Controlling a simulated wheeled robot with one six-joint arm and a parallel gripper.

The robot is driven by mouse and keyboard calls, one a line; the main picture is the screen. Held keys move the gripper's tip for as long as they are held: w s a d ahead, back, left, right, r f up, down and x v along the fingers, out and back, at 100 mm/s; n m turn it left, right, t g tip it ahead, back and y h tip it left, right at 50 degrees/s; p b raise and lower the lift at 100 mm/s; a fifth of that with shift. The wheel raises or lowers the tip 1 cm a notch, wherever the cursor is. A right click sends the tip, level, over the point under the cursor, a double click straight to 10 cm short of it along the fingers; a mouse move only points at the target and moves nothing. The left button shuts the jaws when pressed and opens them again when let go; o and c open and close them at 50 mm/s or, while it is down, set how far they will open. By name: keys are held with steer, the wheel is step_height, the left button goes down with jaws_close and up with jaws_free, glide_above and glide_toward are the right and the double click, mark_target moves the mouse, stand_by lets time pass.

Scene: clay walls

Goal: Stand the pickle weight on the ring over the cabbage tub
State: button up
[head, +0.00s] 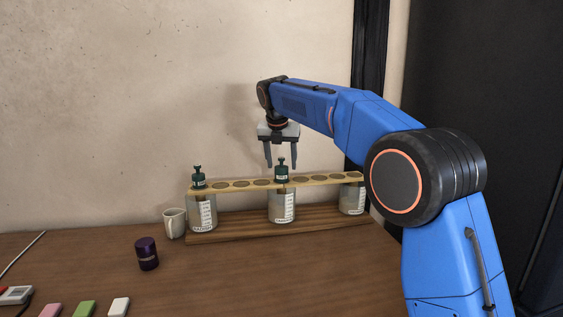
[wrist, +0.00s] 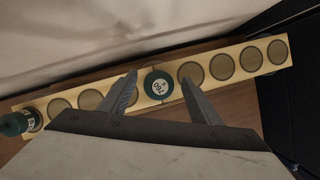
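A dark green knobbed weight (head: 281,173) stands upright on the middle of a pale wooden rail (head: 222,185) with a row of round rings. It also shows from above in the wrist view (wrist: 158,85), its number hard to read. A second green weight (head: 198,178) stands at the rail's left end, also in the wrist view (wrist: 15,123). Three labelled glass tubs stand below the rail: left (head: 202,213), middle (head: 282,207) and right (head: 352,200). I cannot read which is cabbage. My gripper (head: 282,165) is open and empty, pointing down, its fingers either side of the middle weight's top.
The tubs stand on a wooden base (head: 240,231). A pale mug (head: 174,223) is beside its left end, and a dark purple jar (head: 147,254) is in front. Small coloured blocks (head: 84,309) lie at the front left. The wall is close behind; the table's front middle is clear.

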steer(key=v, duration=1.2)
steer(key=shift+s+r, duration=0.1)
